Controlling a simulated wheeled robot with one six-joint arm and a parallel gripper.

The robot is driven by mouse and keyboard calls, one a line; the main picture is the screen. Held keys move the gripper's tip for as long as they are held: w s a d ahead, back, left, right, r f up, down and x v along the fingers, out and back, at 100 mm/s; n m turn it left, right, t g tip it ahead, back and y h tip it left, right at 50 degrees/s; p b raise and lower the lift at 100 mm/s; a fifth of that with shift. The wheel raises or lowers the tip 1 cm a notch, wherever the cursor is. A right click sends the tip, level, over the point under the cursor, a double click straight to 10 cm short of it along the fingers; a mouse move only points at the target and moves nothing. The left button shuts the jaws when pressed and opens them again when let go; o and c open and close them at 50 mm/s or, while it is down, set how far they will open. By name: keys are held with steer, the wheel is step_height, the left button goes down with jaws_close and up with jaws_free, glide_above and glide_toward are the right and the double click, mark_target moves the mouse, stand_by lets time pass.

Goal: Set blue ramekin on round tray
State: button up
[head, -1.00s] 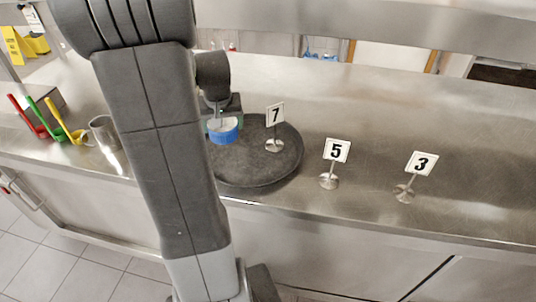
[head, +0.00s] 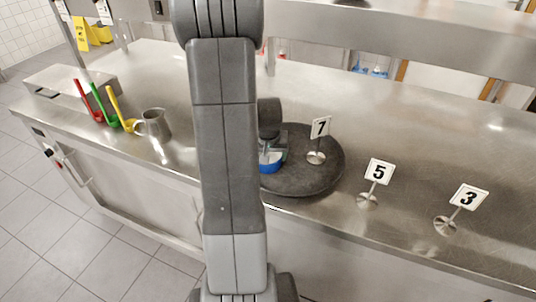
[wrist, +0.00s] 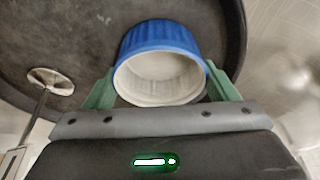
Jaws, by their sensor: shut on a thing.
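The blue ramekin (wrist: 160,62), white inside, is between the green fingers of my gripper (wrist: 158,92) in the wrist view. My gripper is shut on it. In the head view the ramekin (head: 270,162) shows beside my arm, which hides part of it. The round tray (head: 318,183) is dark grey and lies on the steel counter. The ramekin is over the left part of the tray; I cannot tell whether its base touches the tray. The tray (wrist: 50,40) fills much of the wrist view behind the ramekin.
A number 7 sign (head: 317,140) stands on the tray, right of the ramekin. Number 5 (head: 375,180) and number 3 (head: 460,205) signs stand further right. A metal jug (head: 156,123) and red, green and yellow-handled utensils (head: 103,108) are at the left.

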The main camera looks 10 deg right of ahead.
steer(key=shift+f, duration=0.15)
steer(key=o, duration=1.1)
steer(key=shift+c, duration=0.2)
steer(key=shift+r, duration=0.6)
steer(key=v, duration=1.1)
steer(key=shift+b, duration=0.3)
steer(key=shift+s+d+r, duration=0.1)
